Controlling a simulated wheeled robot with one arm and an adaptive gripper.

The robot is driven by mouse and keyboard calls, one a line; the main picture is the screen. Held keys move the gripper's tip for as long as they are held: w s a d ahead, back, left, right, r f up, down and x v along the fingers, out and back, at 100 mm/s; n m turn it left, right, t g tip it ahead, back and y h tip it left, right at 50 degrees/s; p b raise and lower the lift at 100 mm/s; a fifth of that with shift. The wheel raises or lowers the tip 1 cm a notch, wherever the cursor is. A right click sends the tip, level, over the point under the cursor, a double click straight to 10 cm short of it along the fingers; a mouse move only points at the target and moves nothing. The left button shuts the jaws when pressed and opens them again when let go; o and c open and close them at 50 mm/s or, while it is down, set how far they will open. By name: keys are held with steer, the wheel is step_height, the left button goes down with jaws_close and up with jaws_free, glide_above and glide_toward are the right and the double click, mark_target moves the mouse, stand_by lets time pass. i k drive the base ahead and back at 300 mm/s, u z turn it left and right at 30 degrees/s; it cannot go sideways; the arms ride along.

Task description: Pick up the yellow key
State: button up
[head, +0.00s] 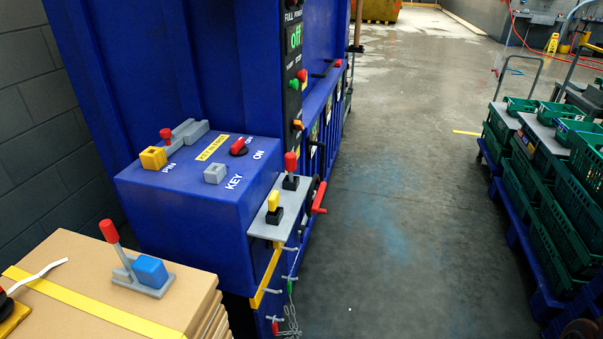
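A small key with a yellow top (274,201) and a black lower part stands upright on a grey shelf plate (262,229) on the right side of the blue machine box (190,215). A similar key with a red top (291,162) stands just behind it on the same plate. A yellow block (153,158) sits on top of the box near the word PIN; it looks different from the upright key.
A red-handled lever (110,232) beside a blue block (150,270) rests on stacked cardboard (170,308) at the lower left. A red handle (319,198) juts out right of the shelf. Green crates (520,185) on carts stand at the right, with clear floor between.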

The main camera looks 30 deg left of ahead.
mark_target(273, 198)
steer(key=i, duration=0.95)
steer(key=u, duration=3.4)
